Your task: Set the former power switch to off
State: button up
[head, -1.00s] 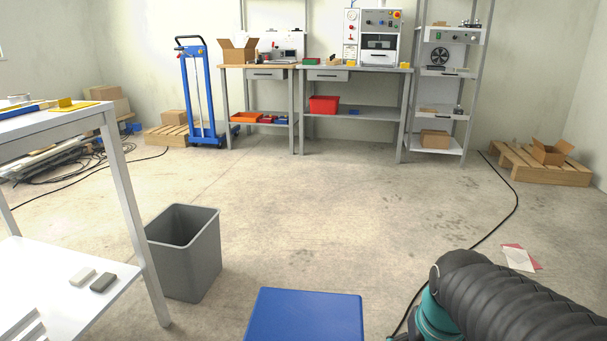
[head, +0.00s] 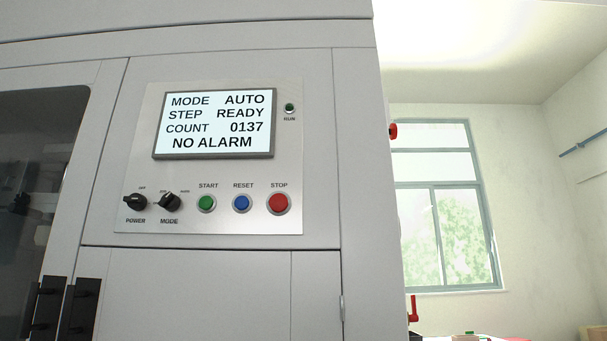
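The power switch (head: 136,202) is a black rotary knob at the lower left of the former's control panel (head: 225,222), with POWER printed below it. Its narrow end appears to point left, and a small mark that seems to read OFF sits above and slightly right of it. A similar black MODE knob (head: 169,202) is just to its right. The display (head: 215,123) is lit and reads MODE AUTO, STEP READY, COUNT 0137, NO ALARM. My gripper is not in view.
Green START (head: 206,203), blue RESET (head: 241,203) and red STOP (head: 278,204) buttons line the panel right of the knobs. A small RUN lamp (head: 290,108) is by the display. Black hinges or handles (head: 80,308) stick out at lower left. A window (head: 440,215) is beyond the machine.

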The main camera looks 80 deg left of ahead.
aim_at(137, 202)
jog(key=u, duration=0.45)
jog(key=k, duration=0.3)
jog(key=u, duration=2.6)
